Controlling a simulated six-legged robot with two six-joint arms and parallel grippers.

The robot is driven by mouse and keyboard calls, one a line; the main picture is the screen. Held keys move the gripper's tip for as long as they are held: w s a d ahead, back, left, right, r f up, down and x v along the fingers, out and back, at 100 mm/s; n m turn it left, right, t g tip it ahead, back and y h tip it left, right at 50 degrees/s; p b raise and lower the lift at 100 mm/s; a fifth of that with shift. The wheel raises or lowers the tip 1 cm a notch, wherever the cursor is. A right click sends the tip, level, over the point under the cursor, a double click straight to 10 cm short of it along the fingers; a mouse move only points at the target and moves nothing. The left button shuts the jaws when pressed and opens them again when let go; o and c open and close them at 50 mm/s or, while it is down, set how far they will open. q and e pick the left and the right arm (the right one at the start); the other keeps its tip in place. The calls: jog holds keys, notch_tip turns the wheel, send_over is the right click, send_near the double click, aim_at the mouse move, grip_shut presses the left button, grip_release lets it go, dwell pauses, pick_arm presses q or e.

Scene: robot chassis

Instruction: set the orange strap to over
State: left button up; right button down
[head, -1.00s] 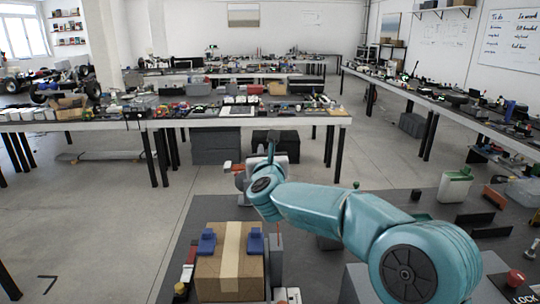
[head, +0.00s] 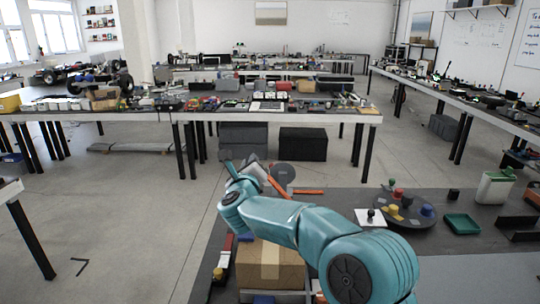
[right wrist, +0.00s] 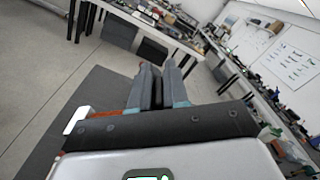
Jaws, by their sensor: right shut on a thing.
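The orange strap (head: 277,187) shows as a short slanted orange piece beside my right gripper in the head view. Another flat orange strip (head: 308,192) lies to its right at the table's far edge; I cannot tell whether the two join. My right gripper (head: 253,169) is held above the far part of the near table, beyond the cardboard box (head: 285,268). In the right wrist view its fingers (right wrist: 160,75) are close together, with a little orange beside the tips. It is shut on the strap, though the grip itself is mostly hidden. My left gripper is out of view.
A dark round disc (head: 283,175) stands just right of my right gripper. A round tray (head: 403,222) with coloured knobs, a green tray (head: 463,225) and a white canister (head: 495,187) are at the right. Open floor lies left of the near table.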

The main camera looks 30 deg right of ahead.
jog(key=w+a+f+n+b, duration=0.1)
jog(key=a+f+n+b, duration=0.1)
jog(key=f, duration=0.6)
jog(key=w+a+f+n+b, duration=0.2)
jog(key=a+f+n+b, duration=0.1)
jog(key=f, duration=0.4)
jog(key=w+a+f+n+b, duration=0.2)
jog(key=f+n+b, duration=0.1)
jog(key=f+b, duration=0.3)
jog(key=shift+a+f+n, duration=0.3)
jog(key=shift+f+n, duration=0.1)
jog(key=shift+f, duration=0.95)
jog(key=shift+f, duration=0.1)
jog(key=c, duration=1.2)
grip_release()
jog(key=shift+f, duration=0.15)
jog(key=b+v, duration=0.2)
jog(key=v, duration=1.4)
jog(key=shift+s, duration=0.2)
jog(key=shift+a, duration=0.15)
